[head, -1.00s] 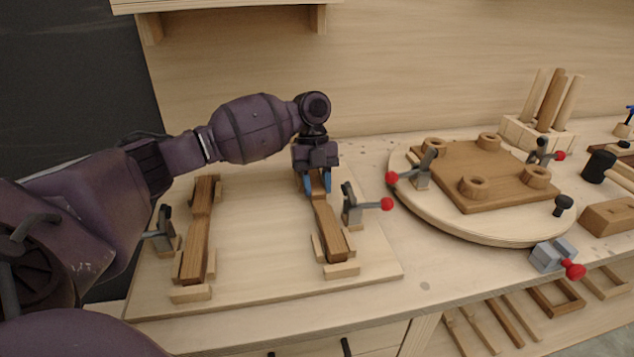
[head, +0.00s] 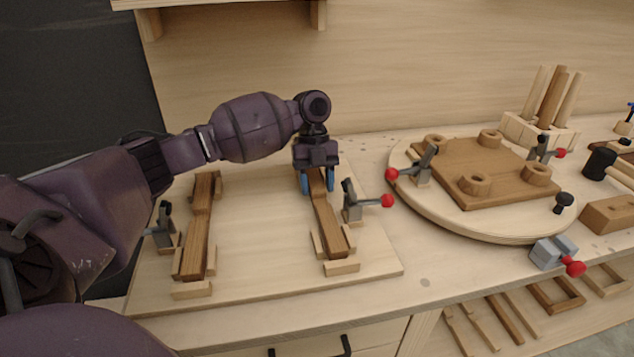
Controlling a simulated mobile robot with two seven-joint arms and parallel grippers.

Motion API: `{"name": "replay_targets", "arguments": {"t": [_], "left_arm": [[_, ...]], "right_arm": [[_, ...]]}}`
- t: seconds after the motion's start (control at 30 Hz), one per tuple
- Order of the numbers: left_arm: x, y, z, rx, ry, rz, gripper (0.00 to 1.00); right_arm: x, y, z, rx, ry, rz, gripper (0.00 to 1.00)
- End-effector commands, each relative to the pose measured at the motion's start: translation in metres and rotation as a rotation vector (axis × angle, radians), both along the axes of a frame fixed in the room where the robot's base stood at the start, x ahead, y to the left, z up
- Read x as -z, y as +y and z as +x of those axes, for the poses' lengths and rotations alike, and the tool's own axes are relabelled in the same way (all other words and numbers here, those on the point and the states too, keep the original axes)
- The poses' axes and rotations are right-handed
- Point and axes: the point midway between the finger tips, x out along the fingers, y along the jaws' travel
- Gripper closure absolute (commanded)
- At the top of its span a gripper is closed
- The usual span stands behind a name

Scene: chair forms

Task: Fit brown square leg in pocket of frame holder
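Two brown square legs lie on the light wooden frame holder (head: 265,245). The right brown leg (head: 328,228) lies between small light blocks at its near end. The left brown leg (head: 196,245) lies in a matching set of blocks. My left gripper (head: 317,184) is over the far end of the right leg, pointing down, with its blue fingertips on either side of the wood. A narrow gap seems to show beside the leg, so the fingers look open around it. The leg's far end is partly hidden by the gripper. My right gripper is out of view.
Toggle clamps stand beside the legs, one with a red knob (head: 387,201). A round turntable (head: 405,206) with a brown seat board (head: 470,160) stands to the right. A block of upright legs (head: 548,105) is behind it. The holder's middle is bare.

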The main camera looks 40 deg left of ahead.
Motion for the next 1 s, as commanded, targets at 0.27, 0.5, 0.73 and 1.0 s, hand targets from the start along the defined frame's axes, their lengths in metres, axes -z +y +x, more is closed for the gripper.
{"name": "replay_targets", "arguments": {"t": [0.27, 0.5, 0.73, 1.0], "left_arm": [[0.000, 0.000, 0.000, 0.000, 0.001, 0.000, 0.36], [-0.008, 0.003, 0.002, -0.001, 0.000, 0.000, 0.36], [-0.044, 0.014, 0.012, -0.002, -0.003, 0.000, 0.36], [-0.084, 0.027, 0.023, -0.001, -0.002, 0.000, 0.36]], "right_arm": [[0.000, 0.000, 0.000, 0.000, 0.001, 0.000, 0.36], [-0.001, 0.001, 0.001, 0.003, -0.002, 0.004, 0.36], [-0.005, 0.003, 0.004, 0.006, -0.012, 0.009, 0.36], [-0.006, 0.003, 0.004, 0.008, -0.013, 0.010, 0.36]]}}
